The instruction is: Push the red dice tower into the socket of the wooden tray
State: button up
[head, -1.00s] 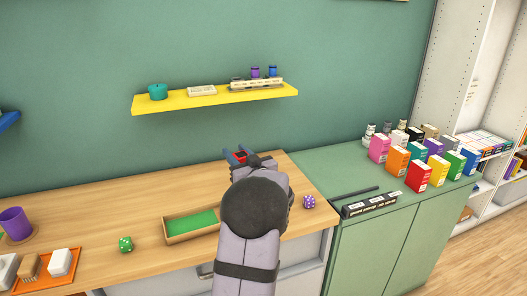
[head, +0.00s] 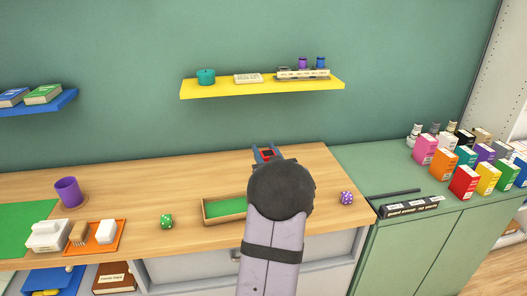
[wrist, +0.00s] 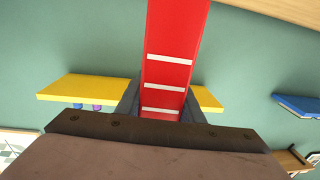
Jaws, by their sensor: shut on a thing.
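My gripper (head: 266,152) is shut on the red dice tower (wrist: 168,65). In the wrist view the tower is a long red block with white stripes, its sides between my two dark fingers. In the head view only a small red patch of it shows between the fingertips, the rest hidden by my arm. The wooden tray (head: 223,218) has a green floor and lies on the wooden desk, in front and left of my gripper. My wrist covers the tray's right part, and its socket cannot be made out. The tower appears apart from the tray.
A green die (head: 166,221) lies left of the tray and a purple die (head: 346,198) right of my arm. A yellow shelf (head: 262,88) hangs on the wall behind. A purple cup (head: 68,191) and orange tray (head: 122,236) stand left. The desk's back strip is mostly clear.

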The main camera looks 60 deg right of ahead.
jog(key=shift+f+b, duration=3.7)
jog(key=shift+f, duration=0.5)
jog(key=o, duration=1.1)
jog(key=shift+o, duration=0.8)
jog(key=o, duration=0.5)
jog(key=shift+c, duration=0.2)
jog(key=shift+r, duration=0.1)
jog(key=v, duration=1)
